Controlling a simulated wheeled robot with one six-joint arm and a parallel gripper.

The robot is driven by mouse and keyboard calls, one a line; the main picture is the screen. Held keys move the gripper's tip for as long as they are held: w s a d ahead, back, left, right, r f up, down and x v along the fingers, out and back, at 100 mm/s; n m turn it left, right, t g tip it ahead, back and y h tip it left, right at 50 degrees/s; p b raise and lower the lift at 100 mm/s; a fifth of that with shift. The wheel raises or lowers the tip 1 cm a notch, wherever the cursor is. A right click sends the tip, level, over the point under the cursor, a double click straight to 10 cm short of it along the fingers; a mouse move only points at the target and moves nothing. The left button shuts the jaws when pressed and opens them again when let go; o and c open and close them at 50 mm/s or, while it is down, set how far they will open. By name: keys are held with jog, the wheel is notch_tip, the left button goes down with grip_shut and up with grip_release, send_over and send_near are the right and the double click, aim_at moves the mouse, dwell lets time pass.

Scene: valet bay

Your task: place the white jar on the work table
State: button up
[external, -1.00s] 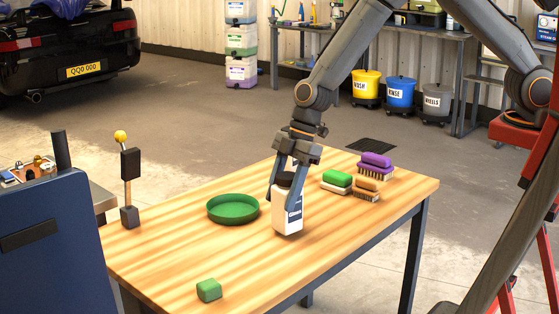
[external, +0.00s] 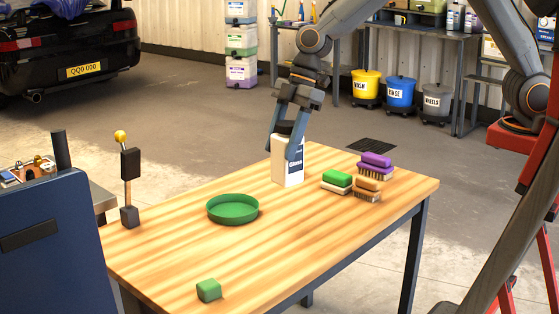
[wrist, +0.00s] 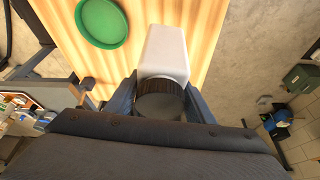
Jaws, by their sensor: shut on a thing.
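The white jar (external: 287,165) has a black lid and a dark label, and stands upright in the external view. My gripper (external: 288,140) points down and is shut on the jar near its lid. In the wrist view the jar (wrist: 165,52) shows between the two fingers of my gripper (wrist: 160,95), lid toward the camera. The jar appears over the far part of the wooden work table (external: 180,262); I cannot tell whether its base touches the top.
A green round tray (external: 233,209) lies left of the jar. Several brushes and a green-topped block (external: 337,178) sit to the right. A green cube (external: 209,290) is at the front, and a yellow-knobbed stand (external: 129,190) at the left. The table's front middle is clear.

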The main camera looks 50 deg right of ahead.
aim_at(278, 125)
notch_tip(278, 125, up, 7)
jog(key=shift+r, duration=0.15)
jog(key=w+d+m+t+h, duration=0.1)
jog(key=w+d+m, duration=0.2)
jog(key=w+d, duration=0.65)
jog(key=w+d+m+t, duration=0.1)
jog(key=w+d+m, duration=0.35)
jog(key=d, duration=0.85)
jog(key=w+d+m+t+h, duration=0.1)
jog(key=w+d, duration=0.8)
jog(key=d, duration=0.2)
jog(key=w+d+m, duration=0.3)
jog(key=d, duration=1.3)
notch_tip(278, 125, down, 22)
jog(key=p, duration=0.2)
jog(key=shift+a+r+h, duration=0.25)
jog(key=shift+a+h, duration=0.05)
jog(key=shift+h, duration=0.1)
jog(key=shift+w+f, duration=0.1)
jog(key=shift+f, duration=0.05)
jog(key=o, duration=1.5)
jog(key=shift+c, duration=0.2)
